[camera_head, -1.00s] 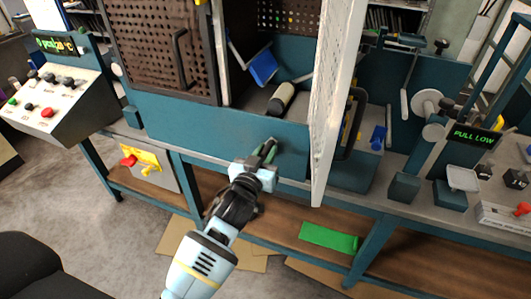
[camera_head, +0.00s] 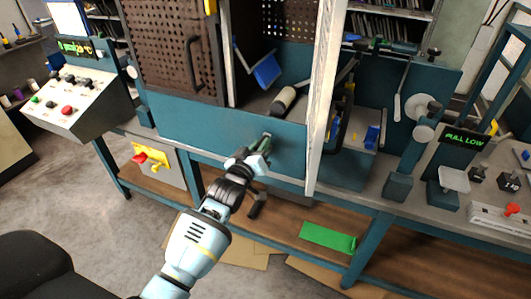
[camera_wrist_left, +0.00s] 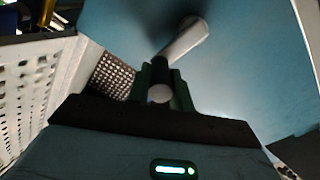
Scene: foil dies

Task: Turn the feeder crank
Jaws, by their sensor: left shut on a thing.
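The feeder crank shows in the left wrist view as a grey crank arm (camera_wrist_left: 183,40) against the blue-teal panel, with a round-ended dark handle (camera_wrist_left: 160,93) at its near end. My left gripper (camera_wrist_left: 158,88) has its green fingers on either side of this handle and is shut on it. In the head view my left gripper (camera_head: 258,152) is at the front of the teal machine panel (camera_head: 205,128). There the fingers hide most of the crank. My right gripper is not in view.
A white mesh door (camera_head: 323,100) stands out just right of my left gripper. A control console (camera_head: 70,100) is at left, and a "PULL LOW" display (camera_head: 466,138) is at right. A green sheet (camera_head: 328,236) lies on the lower shelf.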

